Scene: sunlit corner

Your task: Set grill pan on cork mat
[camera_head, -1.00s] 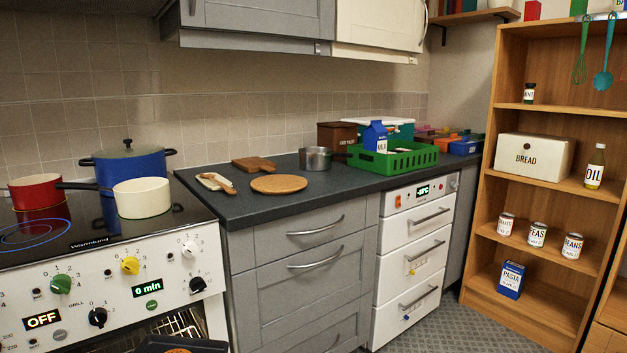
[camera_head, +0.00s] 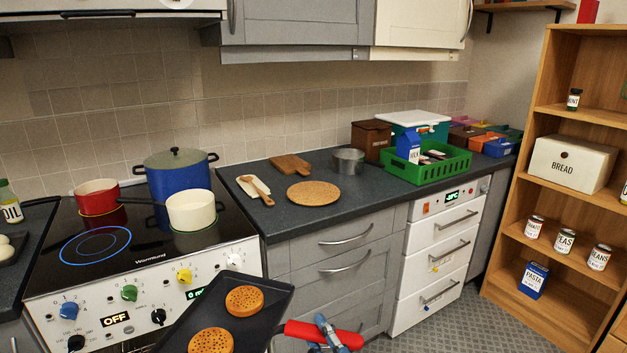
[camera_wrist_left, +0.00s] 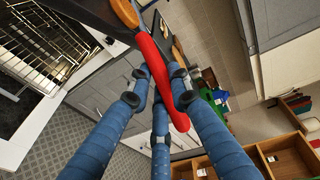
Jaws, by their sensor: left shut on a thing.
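The dark square grill pan (camera_head: 262,320) is at the bottom of the head view, tilted, with two round browned items (camera_head: 244,301) on it. My left gripper (camera_head: 330,338) has its blue fingers closed around the pan's red handle (camera_head: 300,330). The wrist view also shows the fingers (camera_wrist_left: 163,92) around the handle (camera_wrist_left: 150,55), with a dark edge of the pan (camera_wrist_left: 90,12) at the top. The pan is held in the air in front of the stove and drawers. The round cork mat (camera_head: 313,193) lies bare on the dark counter. My right gripper is not in view.
A wooden board (camera_head: 290,165), a spoon on a rest (camera_head: 256,189) and a metal pot (camera_head: 348,161) stand around the mat. A green crate (camera_head: 428,168) is to the right. The stove (camera_head: 130,235) holds several pots. Counter in front of the crate is clear.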

